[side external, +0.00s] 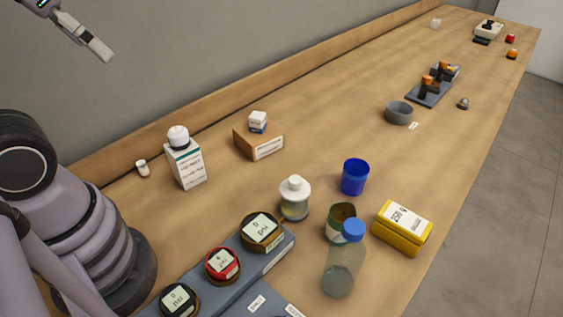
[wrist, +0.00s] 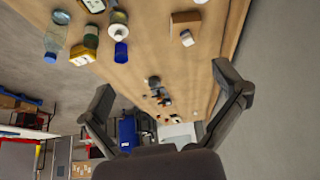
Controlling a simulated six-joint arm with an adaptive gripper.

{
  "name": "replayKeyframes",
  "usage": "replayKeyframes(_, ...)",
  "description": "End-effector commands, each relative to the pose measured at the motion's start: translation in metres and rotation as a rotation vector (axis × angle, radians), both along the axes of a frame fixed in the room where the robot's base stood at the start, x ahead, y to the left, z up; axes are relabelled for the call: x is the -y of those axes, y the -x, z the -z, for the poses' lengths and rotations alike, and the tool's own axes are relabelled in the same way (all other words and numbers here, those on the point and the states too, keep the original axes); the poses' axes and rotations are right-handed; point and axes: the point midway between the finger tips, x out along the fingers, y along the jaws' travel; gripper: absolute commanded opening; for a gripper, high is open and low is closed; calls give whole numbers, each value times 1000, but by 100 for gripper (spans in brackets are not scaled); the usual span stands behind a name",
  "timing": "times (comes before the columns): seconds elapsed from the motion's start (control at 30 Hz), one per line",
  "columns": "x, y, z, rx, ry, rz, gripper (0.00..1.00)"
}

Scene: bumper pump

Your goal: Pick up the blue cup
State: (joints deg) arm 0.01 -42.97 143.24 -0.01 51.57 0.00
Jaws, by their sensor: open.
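The blue cup (side external: 355,177) stands upright on the wooden bench, between the white-capped jar and the yellow box. It also shows in the wrist view (wrist: 121,53), near the top, beyond my fingers. My gripper (side external: 100,48) is at the upper left of the side view, raised high above the bench and well away from the cup. In the wrist view my gripper (wrist: 168,97) has its two fingers spread wide with nothing between them.
A grey round dish (side external: 398,113) stands farther back.

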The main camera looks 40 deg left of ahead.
Motion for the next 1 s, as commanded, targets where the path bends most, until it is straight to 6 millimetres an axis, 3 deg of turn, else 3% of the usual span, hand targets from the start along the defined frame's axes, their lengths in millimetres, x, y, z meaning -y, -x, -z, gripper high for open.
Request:
replayKeyframes(0.17,8,-9,0,-45,51,-13,96)
replayKeyframes(0.27,25,-27,1,-141,160,-45,96)
replayKeyframes(0.57,109,-125,19,-566,651,-243,96)
replayKeyframes(0.77,159,-203,53,-831,971,-421,96)
replayKeyframes(0.87,180,-244,80,-950,1129,-524,96)
replayKeyframes(1.0,200,-297,131,-1095,1349,-683,96)
